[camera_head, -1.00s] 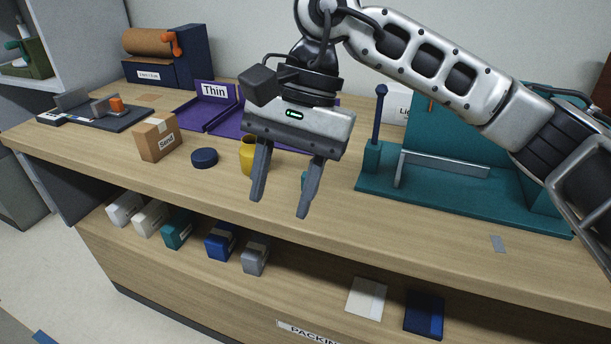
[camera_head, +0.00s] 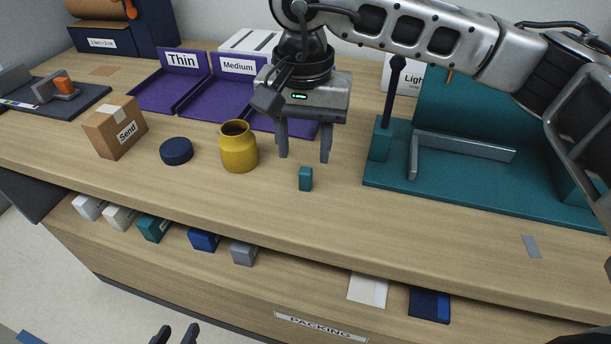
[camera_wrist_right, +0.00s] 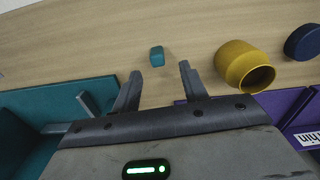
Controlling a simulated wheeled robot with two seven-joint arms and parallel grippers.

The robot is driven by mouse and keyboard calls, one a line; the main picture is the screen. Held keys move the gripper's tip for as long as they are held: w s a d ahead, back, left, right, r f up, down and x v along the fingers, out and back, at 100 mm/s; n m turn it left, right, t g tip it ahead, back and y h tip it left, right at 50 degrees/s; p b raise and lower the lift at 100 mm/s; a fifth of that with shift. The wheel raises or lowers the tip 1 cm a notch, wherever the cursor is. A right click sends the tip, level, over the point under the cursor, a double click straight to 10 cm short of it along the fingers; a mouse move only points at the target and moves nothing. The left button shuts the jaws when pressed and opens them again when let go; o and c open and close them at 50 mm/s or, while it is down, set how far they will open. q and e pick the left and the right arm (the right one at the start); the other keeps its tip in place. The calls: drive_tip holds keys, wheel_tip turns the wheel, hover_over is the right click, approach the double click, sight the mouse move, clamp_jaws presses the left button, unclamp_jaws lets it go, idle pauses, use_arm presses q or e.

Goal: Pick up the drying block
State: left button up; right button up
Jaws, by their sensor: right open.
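The drying block, taken to be the small teal block (camera_head: 306,178), stands alone on the wooden counter. It also shows in the right wrist view (camera_wrist_right: 156,56), just beyond the gap between the fingertips. My right gripper (camera_head: 304,158) is open and empty, fingers pointing down, a little behind the block in the head view. In the wrist view the right gripper (camera_wrist_right: 160,68) has nothing between its fingers. Only the dark fingertips of my left gripper (camera_head: 175,334) show, at the bottom edge, apart and empty, well away from the counter top.
A yellow jar (camera_head: 238,150) and a dark blue lid (camera_head: 176,151) stand left of the block, with a Send box (camera_head: 116,128) further left. A teal stand (camera_head: 470,185) with a post is to the right. Purple trays (camera_head: 160,95) lie behind. Bare counter surrounds the block.

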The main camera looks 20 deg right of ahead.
sight(306, 168)
wheel_tip(306, 168, down, 6)
drive_tip(key=shift+d+r, duration=0.15)
idle(0.3)
clamp_jaws()
